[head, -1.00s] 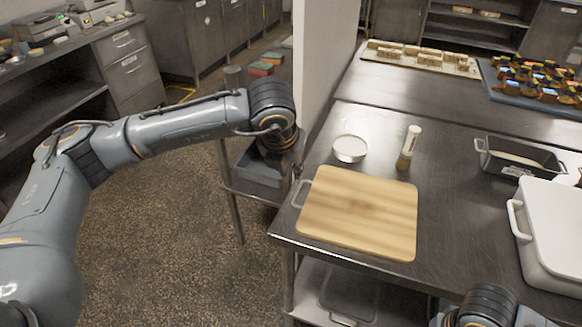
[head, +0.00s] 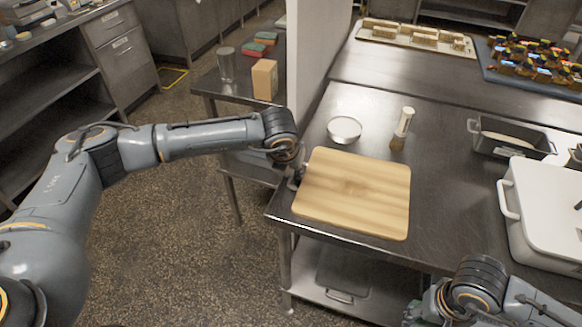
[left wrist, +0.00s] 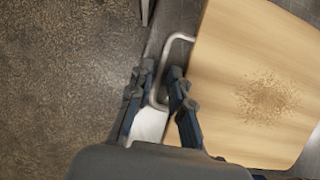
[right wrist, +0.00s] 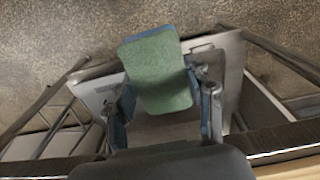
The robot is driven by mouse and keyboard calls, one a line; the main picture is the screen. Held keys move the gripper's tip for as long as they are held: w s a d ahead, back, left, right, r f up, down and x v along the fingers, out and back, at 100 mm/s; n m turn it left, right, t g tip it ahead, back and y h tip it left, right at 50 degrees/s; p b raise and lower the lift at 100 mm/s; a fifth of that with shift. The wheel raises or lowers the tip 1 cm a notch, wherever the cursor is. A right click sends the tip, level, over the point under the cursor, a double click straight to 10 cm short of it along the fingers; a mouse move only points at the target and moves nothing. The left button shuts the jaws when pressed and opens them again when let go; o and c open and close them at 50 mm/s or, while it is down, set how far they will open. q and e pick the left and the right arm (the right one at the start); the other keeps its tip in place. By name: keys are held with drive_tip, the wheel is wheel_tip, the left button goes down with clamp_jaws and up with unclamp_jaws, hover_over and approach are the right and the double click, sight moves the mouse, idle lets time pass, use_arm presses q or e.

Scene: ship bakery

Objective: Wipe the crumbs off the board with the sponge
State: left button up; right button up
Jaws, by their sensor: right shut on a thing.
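The wooden board (head: 350,200) lies flat on the steel table. Brown crumbs (left wrist: 268,98) lie in a patch on it in the left wrist view. A metal handle (left wrist: 168,52) sticks out from the board's side. My left gripper (left wrist: 162,72) is open at this handle, with a bar of it between the fingers; in the head view it is at the board's left edge (head: 296,178). My right gripper (right wrist: 162,95) is shut on the green sponge (right wrist: 158,70), which has a blue edge, in front of the table and off the board.
A white bowl (head: 344,129) and a brush (head: 401,130) stand behind the board. A dark loaf pan (head: 511,138) and a white lidded bin (head: 545,205) are to the right. A lower shelf (head: 325,287) is under the table.

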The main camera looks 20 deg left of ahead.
use_arm(q)
clamp_jaws()
idle(0.3)
